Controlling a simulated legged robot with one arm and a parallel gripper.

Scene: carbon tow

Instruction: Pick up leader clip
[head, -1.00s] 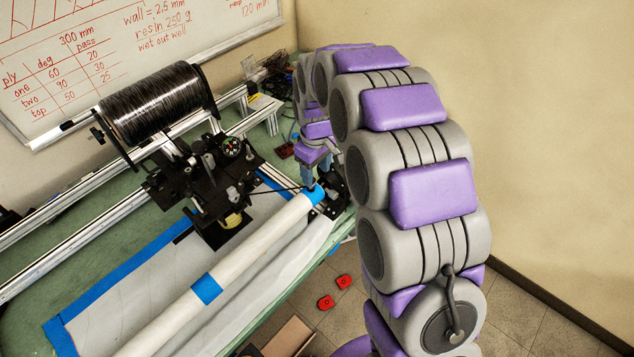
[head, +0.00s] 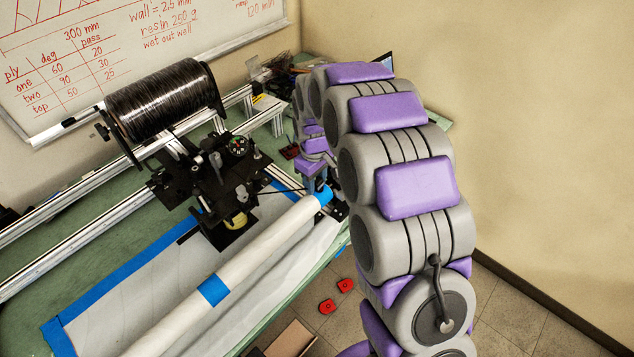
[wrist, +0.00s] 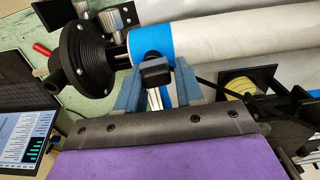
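A small black block (wrist: 154,73), which looks like the leader clip, shows in the wrist view beside the blue tape band at the end of the white tube (wrist: 215,38). My gripper (wrist: 158,66) has its two blue-grey fingers spread, one on each side of the block. The right finger looks slightly apart from it; contact on the left is hard to tell. A dark strand (wrist: 222,92) runs rightward from near the right finger. In the head view my gripper (head: 318,185) is at the tube's far end (head: 322,197), where the clip is hidden.
A black ribbed chuck (wrist: 85,62) is close to my left finger. The black carriage (head: 230,175) and the fibre spool (head: 160,100) stand left of the gripper. A laptop (wrist: 25,125) is at the wrist view's left edge. Two red pieces (head: 336,296) lie on the floor.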

